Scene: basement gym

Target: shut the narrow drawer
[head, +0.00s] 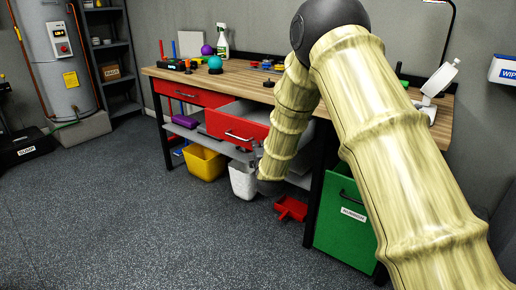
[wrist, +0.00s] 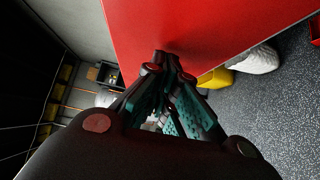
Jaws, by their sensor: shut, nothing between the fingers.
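Below stand a yellow bin (head: 204,163), a white basket (head: 243,180) and a red scoop-like tray (head: 290,208). A green drawer or bin (head: 335,232) is at the right, beside the dark bench leg. Tools and balls lie on the bench top (head: 240,85). The speckled floor at left is clear.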

